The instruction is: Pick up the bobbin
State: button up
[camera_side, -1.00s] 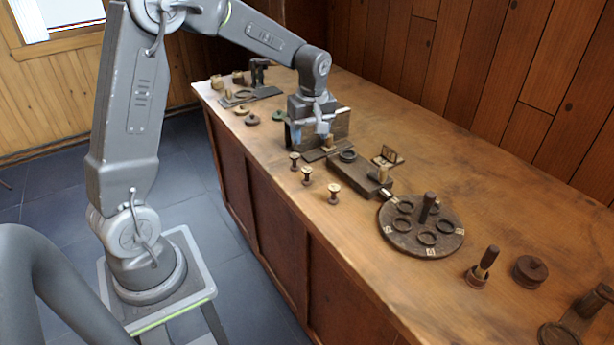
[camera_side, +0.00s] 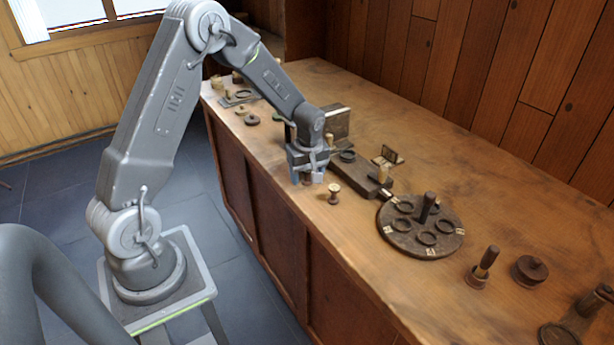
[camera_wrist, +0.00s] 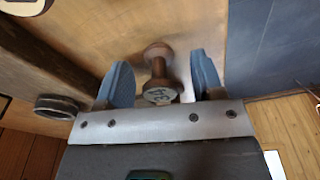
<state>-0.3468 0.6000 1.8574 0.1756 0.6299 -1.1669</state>
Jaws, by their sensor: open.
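A small dark turned bobbin (camera_wrist: 158,66) with a pale, marked end stands on the wooden bench in the wrist view. My gripper (camera_wrist: 161,72) is open, with one blue finger on each side of the bobbin and a visible gap to each. In the side view my gripper (camera_side: 307,178) is low over the bench's front edge and mostly hides that bobbin. A second bobbin (camera_side: 333,194) with a pale top stands upright on the bench just right of my gripper.
A dark block fixture (camera_side: 362,176) lies behind the gripper to the right. A round dark plate (camera_side: 420,244) with rings and a central post is farther right. A capped pot (camera_side: 530,271) stands beyond. The bench's front edge is close.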

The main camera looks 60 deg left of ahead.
jog(key=shift+f, duration=0.25)
jog(key=shift+c, duration=0.3)
jog(key=c, duration=0.9)
